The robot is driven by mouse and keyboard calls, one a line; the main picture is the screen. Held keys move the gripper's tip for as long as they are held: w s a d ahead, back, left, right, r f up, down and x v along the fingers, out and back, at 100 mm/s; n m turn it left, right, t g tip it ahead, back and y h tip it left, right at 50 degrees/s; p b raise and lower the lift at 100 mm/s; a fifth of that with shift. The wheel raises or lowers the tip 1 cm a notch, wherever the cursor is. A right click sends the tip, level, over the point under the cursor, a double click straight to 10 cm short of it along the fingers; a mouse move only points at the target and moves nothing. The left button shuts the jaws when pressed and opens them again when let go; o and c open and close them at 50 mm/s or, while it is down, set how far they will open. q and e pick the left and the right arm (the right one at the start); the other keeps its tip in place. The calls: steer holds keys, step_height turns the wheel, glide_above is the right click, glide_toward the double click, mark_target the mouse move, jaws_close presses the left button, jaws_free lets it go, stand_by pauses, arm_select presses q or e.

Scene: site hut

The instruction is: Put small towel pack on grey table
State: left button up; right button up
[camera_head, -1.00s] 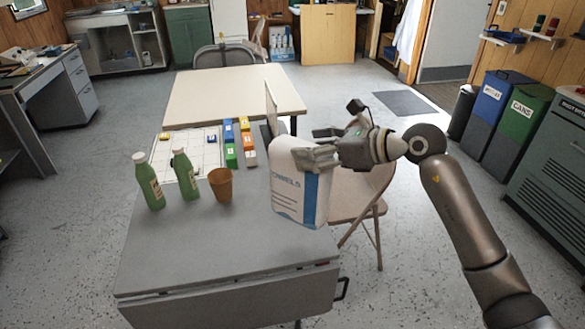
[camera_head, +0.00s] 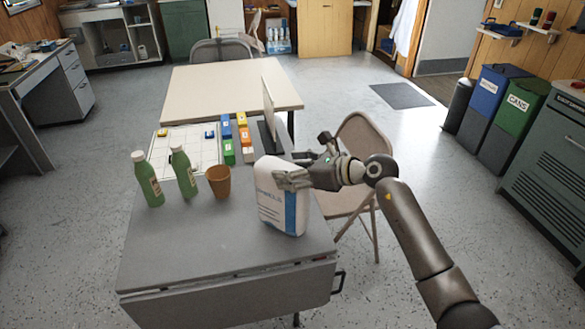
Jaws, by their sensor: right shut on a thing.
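The small towel pack (camera_head: 279,212) is a white pack with a blue stripe and printed lettering. It is upright at the right side of the grey table (camera_head: 205,252), and its bottom looks at or very close to the tabletop; I cannot tell whether it touches. My right gripper (camera_head: 290,180) is shut on the upper part of the pack, reaching in from the right. The gripper's fingers hide part of the pack's top. My left gripper is not in view.
Two green bottles (camera_head: 148,180) and a brown cup (camera_head: 219,182) stand left of the pack. Behind are coloured blocks (camera_head: 228,146), a white grid sheet (camera_head: 186,150) and an upright thin panel (camera_head: 268,110). A folding chair (camera_head: 350,190) stands right. The table's front is clear.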

steer(key=shift+r, duration=0.1)
steer(key=o, duration=1.7)
steer(key=shift+f, duration=0.2)
steer(key=shift+o, duration=0.2)
steer(key=shift+r, duration=0.25)
steer(key=b+v, duration=0.1)
steer(key=v, duration=1.1)
steer(key=shift+b, duration=0.4)
